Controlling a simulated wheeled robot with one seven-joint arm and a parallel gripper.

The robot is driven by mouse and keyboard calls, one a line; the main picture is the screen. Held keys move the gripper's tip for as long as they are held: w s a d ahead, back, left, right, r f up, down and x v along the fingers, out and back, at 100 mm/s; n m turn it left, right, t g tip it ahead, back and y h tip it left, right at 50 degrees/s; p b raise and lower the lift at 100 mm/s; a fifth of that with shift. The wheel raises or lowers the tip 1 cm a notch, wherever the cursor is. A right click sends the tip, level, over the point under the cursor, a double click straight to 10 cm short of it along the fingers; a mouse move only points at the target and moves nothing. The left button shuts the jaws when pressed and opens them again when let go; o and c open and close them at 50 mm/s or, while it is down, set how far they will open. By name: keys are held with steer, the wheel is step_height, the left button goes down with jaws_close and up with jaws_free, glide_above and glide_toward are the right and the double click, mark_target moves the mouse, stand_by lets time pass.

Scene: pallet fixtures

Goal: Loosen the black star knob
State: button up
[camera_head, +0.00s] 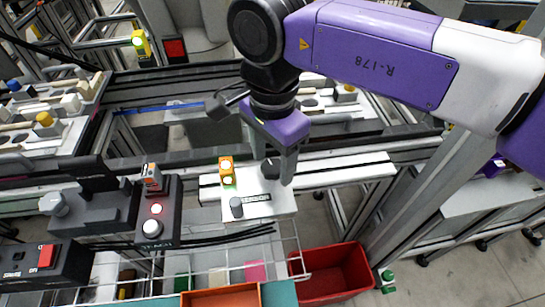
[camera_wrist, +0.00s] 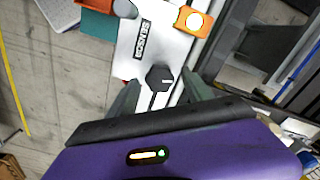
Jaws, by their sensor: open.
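The black star knob (camera_wrist: 158,77) sits on a white plate (camera_wrist: 128,60) with a SENSOR label, and has a pale line on its top. In the head view the knob (camera_head: 271,168) is partly covered by my gripper (camera_head: 279,165), which points down at it. In the wrist view my gripper (camera_wrist: 162,92) is open, with one finger on each side of the knob. I cannot tell whether either finger touches it. A second, dark grey knob (camera_head: 236,206) stands on the same plate, nearer the front.
A dark control box (camera_head: 157,212) with buttons is to the left. A red bin (camera_head: 334,274) and wire shelf are below in front. The white rail (camera_head: 345,173) is bare on the right.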

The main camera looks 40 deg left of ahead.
mark_target(273, 166)
step_height(273, 166, up, 8)
steer(key=shift+f, duration=0.1)
stand_by(0.4)
stand_by(0.5)
